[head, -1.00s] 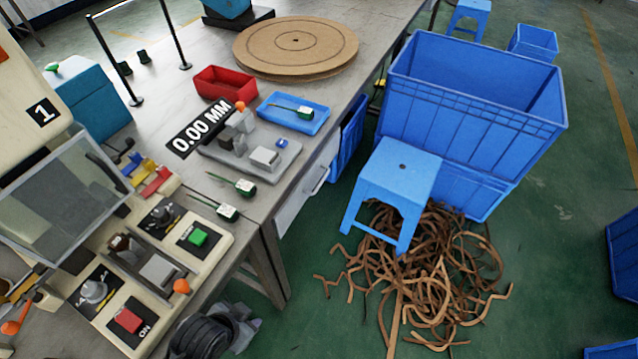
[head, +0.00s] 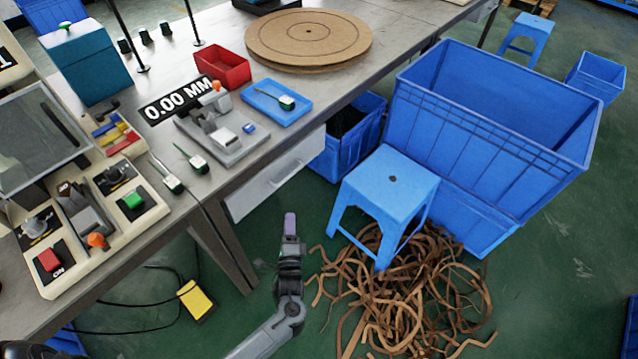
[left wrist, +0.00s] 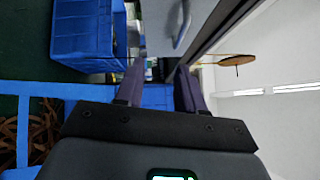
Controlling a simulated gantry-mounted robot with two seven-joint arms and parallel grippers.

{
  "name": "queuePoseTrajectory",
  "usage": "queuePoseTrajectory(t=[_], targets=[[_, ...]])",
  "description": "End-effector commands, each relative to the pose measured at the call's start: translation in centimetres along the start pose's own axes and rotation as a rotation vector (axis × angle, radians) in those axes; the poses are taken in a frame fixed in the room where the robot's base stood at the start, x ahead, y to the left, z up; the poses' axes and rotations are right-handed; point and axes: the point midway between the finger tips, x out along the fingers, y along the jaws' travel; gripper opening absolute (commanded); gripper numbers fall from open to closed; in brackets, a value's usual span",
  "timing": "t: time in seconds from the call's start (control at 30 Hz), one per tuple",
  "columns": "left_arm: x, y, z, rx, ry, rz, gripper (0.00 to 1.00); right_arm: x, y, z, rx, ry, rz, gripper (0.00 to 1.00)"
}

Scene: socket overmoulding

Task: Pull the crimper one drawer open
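The drawer (head: 265,188) is a pale grey front under the bench edge, with a bar handle (head: 287,174); it looks shut. In the left wrist view the drawer front (left wrist: 205,12) and its handle (left wrist: 183,28) show at the top, beyond the fingertips. My left gripper (head: 290,218) is in front of the bench, below and apart from the handle in the head view. Its two purple fingers (left wrist: 158,82) are spread with a gap between them and nothing held. My right gripper is not in view.
A blue stool (head: 390,185) stands right of the gripper, over a heap of brown strips (head: 410,290). A blue crate (head: 350,145) sits under the bench beside the drawer. A bench leg (head: 228,245) is at left. A large blue bin (head: 500,145) stands behind the stool.

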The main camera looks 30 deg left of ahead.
Motion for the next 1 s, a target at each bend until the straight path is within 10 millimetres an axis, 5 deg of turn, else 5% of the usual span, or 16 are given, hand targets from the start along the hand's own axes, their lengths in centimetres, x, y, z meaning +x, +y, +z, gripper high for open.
queuePoseTrajectory(t=[0.23,1.0], targets=[[3.4,-3.5,-1.9,-0.060,-0.015,-0.054,0.38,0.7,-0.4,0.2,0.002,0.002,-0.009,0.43],[13.2,-4.1,-1.9,-0.063,-0.012,-0.055,0.38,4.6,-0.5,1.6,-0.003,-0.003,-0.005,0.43]])
